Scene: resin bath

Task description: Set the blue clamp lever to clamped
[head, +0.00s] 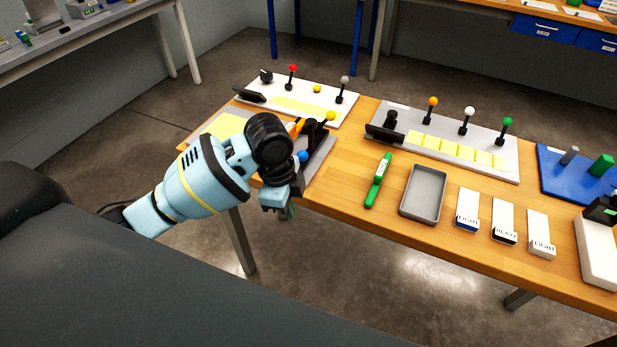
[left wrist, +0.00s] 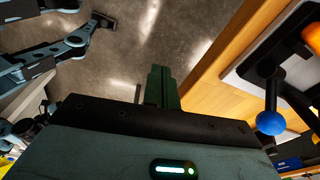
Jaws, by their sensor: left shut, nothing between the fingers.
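The blue clamp lever (head: 303,156) shows as a blue ball beside my left wrist, at a grey plate near the table's left end; my arm hides part of it. In the left wrist view its blue ball (left wrist: 270,122) sits on a dark arm at the right. My left gripper (head: 290,210) points down beside the table's front edge, just short of the lever in the picture. In the left wrist view its fingers (left wrist: 160,88) are together and empty, left of and apart from the ball. What seems my right arm shows at upper left there; its jaws are unclear.
An orange-handled part and a yellow ball (head: 331,116) stand close behind the blue lever. A white panel (head: 345,117) with red and grey knobs lies behind. A green tool (head: 378,181) and grey tray (head: 424,194) lie right. Floor is open in front.

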